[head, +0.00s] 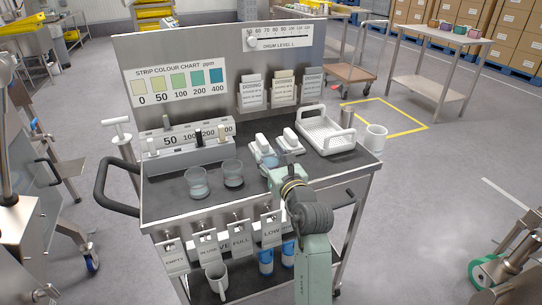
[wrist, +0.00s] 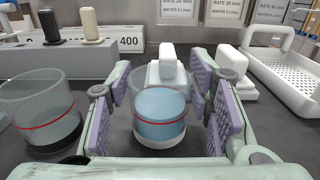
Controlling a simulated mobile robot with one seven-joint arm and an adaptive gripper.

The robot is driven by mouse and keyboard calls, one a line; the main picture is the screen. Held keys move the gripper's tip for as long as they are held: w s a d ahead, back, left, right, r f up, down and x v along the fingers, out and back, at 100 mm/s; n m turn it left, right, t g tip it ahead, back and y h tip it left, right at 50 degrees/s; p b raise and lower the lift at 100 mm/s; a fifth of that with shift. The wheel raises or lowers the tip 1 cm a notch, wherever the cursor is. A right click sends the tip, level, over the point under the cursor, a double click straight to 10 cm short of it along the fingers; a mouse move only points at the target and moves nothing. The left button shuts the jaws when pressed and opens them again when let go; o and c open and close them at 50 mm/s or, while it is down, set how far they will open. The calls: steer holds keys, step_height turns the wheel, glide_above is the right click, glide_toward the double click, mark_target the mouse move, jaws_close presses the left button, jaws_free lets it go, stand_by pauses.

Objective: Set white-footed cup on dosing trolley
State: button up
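The white-footed cup (wrist: 160,112) is a clear beaker with a red line, pale blue liquid and a white base. It stands upright between my gripper's fingers (wrist: 162,105) in the wrist view. The purple-padded fingers are spread on either side of it, and I see no clear grip. In the head view my gripper (head: 280,172) is over the dosing trolley's (head: 215,207) dark top, and the cup is mostly hidden there. A black-footed clear cup (wrist: 42,112) with a red line stands to the left. Two clear cups (head: 196,182) (head: 233,173) stand left of my gripper in the head view.
White dispensers (head: 290,138) stand just behind the cup. A numbered strip rack (head: 185,148) is at back left. The front right top is partly clear.

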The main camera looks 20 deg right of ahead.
steer(key=shift+o, duration=1.4)
